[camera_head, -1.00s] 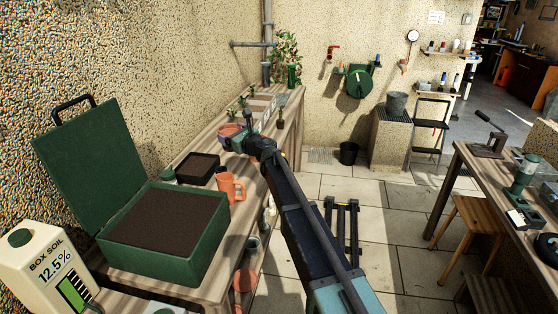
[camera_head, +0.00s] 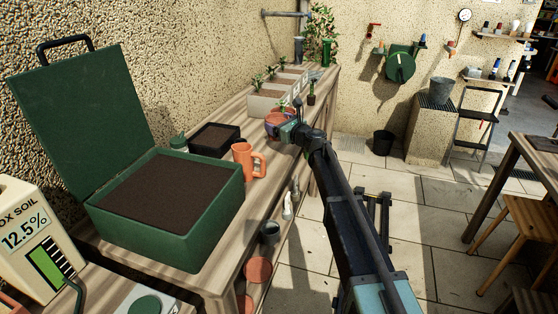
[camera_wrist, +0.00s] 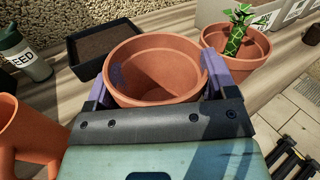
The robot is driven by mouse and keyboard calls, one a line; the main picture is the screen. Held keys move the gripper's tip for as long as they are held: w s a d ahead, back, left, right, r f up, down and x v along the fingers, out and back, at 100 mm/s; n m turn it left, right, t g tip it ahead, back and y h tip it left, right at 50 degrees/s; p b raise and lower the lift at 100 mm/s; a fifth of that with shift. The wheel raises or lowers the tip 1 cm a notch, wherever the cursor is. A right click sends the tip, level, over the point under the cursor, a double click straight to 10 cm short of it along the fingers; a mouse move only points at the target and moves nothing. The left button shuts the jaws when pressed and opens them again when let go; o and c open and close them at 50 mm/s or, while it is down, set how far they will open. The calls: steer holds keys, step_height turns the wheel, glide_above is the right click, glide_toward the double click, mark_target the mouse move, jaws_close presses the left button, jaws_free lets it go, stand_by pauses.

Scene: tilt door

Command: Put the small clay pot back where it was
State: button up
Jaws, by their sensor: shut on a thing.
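A small empty clay pot (camera_wrist: 155,72) sits between the purple fingers of my gripper (camera_wrist: 158,88) in the wrist view, with a finger on each side. My gripper is shut on it. The pot looks upright, and I see into its bare inside.
The wooden bench (camera_head: 222,240) also holds a black soil tray (camera_head: 213,138), an orange mug (camera_head: 243,160), a seed bottle (camera_wrist: 24,52), pale planters (camera_head: 268,103) and a large green soil box (camera_head: 200,225) with its lid raised.

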step_height(320, 180, down, 7)
steer(key=b, duration=0.5)
steer(key=shift+f, duration=0.15)
steer(key=shift+r, duration=0.35)
steer(key=shift+f, duration=0.25)
steer(key=o, duration=1)
steer(key=shift+r, duration=0.1)
